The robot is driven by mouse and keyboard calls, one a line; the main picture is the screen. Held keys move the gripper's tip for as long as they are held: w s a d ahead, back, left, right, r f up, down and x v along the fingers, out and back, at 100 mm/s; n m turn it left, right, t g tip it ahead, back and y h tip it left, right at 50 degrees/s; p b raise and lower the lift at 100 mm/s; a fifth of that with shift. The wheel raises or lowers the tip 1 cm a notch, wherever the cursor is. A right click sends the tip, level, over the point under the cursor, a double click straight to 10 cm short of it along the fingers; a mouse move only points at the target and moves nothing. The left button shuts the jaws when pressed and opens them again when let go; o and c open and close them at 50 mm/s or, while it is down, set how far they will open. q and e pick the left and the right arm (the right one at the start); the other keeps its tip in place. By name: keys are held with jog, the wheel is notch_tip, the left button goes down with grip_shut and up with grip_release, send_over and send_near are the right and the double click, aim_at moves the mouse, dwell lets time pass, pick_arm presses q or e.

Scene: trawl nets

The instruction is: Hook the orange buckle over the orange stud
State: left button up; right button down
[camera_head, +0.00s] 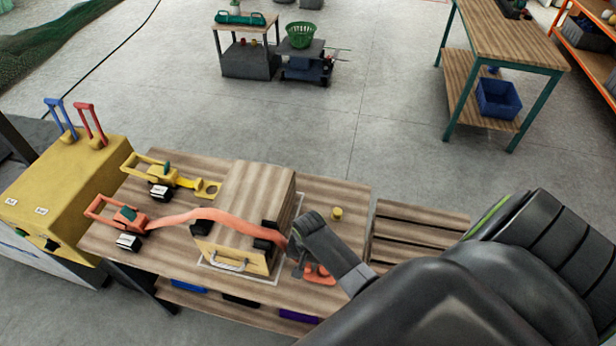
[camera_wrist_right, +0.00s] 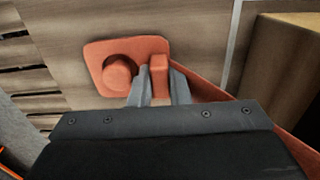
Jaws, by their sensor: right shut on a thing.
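The orange buckle (camera_head: 319,274) is at the right part of the wooden table, at the end of an orange strap (camera_head: 222,217). My right gripper (camera_head: 300,252) is shut on it. In the right wrist view the gripper (camera_wrist_right: 161,88) pinches a raised tab of the buckle (camera_wrist_right: 146,46). The round orange stud (camera_wrist_right: 117,72) shows inside the buckle's hole, with a dark gap at one side. I cannot tell how far down the buckle sits around the stud. My left gripper is not in view.
The strap runs over a wooden box (camera_head: 255,195) from an orange ratchet (camera_head: 117,213). A yellow ratchet (camera_head: 150,170) and yellow buckle (camera_head: 207,189) lie behind. A yellow stud (camera_head: 337,213) stands right of the box. A yellow cabinet (camera_head: 70,180) stands left.

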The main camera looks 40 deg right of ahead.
jog(key=c, duration=1.3)
grip_release()
jog(key=shift+r, duration=0.15)
jog(key=shift+r+p, duration=0.5)
jog(key=shift+r, duration=8.15)
